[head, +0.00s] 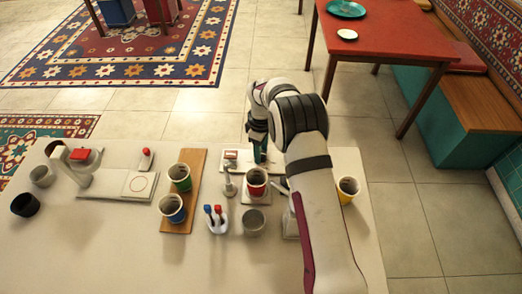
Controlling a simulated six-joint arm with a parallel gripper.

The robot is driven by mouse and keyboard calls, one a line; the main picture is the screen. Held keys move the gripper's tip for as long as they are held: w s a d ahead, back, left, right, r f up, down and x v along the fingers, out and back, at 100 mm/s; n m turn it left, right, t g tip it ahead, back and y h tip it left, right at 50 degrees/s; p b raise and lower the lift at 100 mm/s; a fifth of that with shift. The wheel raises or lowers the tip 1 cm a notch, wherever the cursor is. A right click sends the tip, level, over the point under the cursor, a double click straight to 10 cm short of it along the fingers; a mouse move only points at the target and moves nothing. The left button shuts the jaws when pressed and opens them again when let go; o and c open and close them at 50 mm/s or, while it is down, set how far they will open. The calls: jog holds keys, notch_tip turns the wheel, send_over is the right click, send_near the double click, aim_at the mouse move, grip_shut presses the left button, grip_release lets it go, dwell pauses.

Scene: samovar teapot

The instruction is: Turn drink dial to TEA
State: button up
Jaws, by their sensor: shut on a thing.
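A pale panel (231,154) with a small red mark lies near the far edge of the white table. My gripper (261,153) points down at the right part of this panel, just behind a red cup (257,181). Its teal fingers are closed at panel height, on what appears to be the drink dial. The dial itself is hidden by the fingers and my arm, so its setting and the TEA label cannot be read.
A grey tap (229,186) stands left of the red cup. A green cup (180,177) and a blue cup (172,209) stand on a wooden board. A yellow cup (347,190), a grey cup (254,222) and a marker holder (217,222) are nearby. The front of the table is clear.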

grip_shut()
jog(key=m, duration=0.9)
jog(key=shift+m, duration=0.3)
dwell(0.4)
jog(key=o, duration=1.1)
grip_release()
jog(key=shift+c, duration=0.2)
